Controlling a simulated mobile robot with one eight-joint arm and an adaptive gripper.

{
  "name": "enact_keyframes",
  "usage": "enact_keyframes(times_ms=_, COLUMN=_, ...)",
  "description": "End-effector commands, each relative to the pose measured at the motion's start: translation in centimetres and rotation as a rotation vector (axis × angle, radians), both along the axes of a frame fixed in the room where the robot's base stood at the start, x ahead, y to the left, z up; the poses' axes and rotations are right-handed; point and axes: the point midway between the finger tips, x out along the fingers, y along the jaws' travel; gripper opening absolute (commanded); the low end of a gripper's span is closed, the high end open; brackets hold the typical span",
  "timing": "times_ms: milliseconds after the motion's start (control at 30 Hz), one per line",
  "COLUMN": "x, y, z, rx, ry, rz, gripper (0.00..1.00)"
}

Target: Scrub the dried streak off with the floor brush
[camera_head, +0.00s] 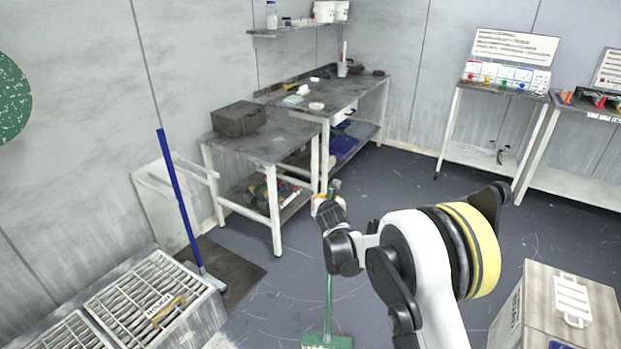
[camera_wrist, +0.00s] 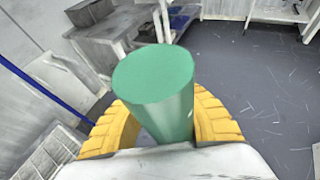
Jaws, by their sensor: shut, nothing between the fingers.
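A green floor brush (camera_head: 327,341) stands on the floor at the bottom middle, its green handle (camera_head: 329,290) rising upright to my gripper (camera_head: 328,205). In the wrist view the round top of the green handle (camera_wrist: 153,78) fills the middle, very close to the camera. The yellow finger pads of my gripper (camera_wrist: 158,130) show on either side of it. My gripper is shut; the handle hides the space between the fingertips, so I cannot tell contact. I cannot make out the dried streak; the floor carries several thin pale marks.
A blue-handled tool (camera_head: 178,195) leans at the wall over a dark mat (camera_head: 232,268). Grated bins (camera_head: 140,298) fill the lower left, a beige box (camera_head: 560,305) the lower right. Grey workbenches (camera_head: 270,140) stand behind; white tables (camera_head: 490,150) stand at the right. Floor (camera_head: 400,190) is open between.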

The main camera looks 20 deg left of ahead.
Motion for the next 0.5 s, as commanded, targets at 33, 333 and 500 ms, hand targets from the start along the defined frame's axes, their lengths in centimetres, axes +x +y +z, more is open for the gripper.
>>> enact_keyframes(times_ms=33, x=0.0, y=0.0, z=0.0, rx=0.0, ry=0.0, rz=0.0, gripper=0.0)
enact_keyframes(times_ms=333, x=-1.0, y=0.3, z=0.1, rx=-0.002, ry=-0.001, rz=0.002, gripper=0.0)
enact_keyframes(times_ms=500, x=-2.5, y=0.6, z=0.2, rx=-0.002, ry=-0.001, rz=0.002, gripper=0.0)
